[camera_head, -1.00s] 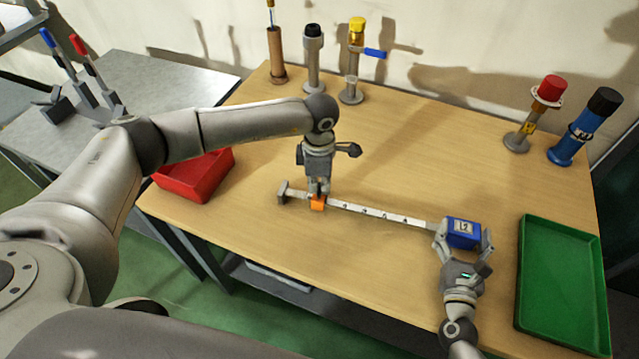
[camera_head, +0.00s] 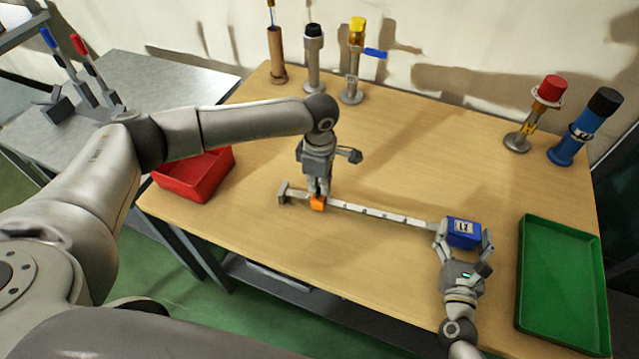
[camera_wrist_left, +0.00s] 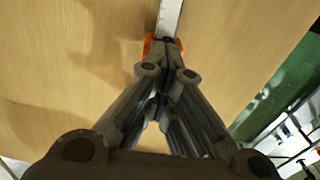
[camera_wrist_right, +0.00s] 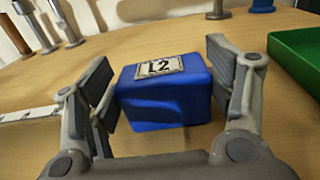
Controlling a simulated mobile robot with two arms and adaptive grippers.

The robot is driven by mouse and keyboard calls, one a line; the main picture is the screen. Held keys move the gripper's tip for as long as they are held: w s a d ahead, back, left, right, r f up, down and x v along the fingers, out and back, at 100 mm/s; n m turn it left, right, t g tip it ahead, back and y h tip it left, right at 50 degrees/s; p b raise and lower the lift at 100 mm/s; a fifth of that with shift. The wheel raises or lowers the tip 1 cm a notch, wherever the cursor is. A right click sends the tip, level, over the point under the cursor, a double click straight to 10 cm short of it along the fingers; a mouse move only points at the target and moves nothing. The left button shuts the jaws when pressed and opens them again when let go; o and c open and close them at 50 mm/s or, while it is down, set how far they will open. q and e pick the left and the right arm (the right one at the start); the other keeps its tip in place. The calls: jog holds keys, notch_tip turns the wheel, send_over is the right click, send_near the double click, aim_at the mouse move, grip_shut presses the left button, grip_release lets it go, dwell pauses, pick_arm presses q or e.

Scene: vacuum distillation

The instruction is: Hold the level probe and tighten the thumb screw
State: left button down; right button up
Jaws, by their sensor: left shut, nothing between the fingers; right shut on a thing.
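The level probe lies across the table: a blue block (camera_head: 464,233) labelled L2, a pale marked bar (camera_head: 380,214) running left from it, and a grey end piece (camera_head: 285,192). An orange piece (camera_head: 318,204) sits on the bar near that end. My left gripper (camera_head: 319,192) points down at the orange piece, its fingers shut with nothing between them. In the left wrist view its fingertips (camera_wrist_left: 164,48) hide most of the orange piece (camera_wrist_left: 148,46); no thumb screw can be made out. My right gripper (camera_head: 465,245) is shut on the blue block, which shows between its fingers in the right wrist view (camera_wrist_right: 165,100).
A red tray (camera_head: 195,178) stands at the left, under my left arm. A green tray (camera_head: 562,285) lies at the right edge. Several upright fittings (camera_head: 314,60) stand along the back, with a blue cylinder (camera_head: 583,128) at back right. The table's middle behind the bar is clear.

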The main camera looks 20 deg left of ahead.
pick_arm(q)
jog(key=c, duration=1.8)
grip_release()
jog(key=shift+a, duration=0.1)
jog(key=o, duration=0.4)
jog(key=shift+o, duration=0.2)
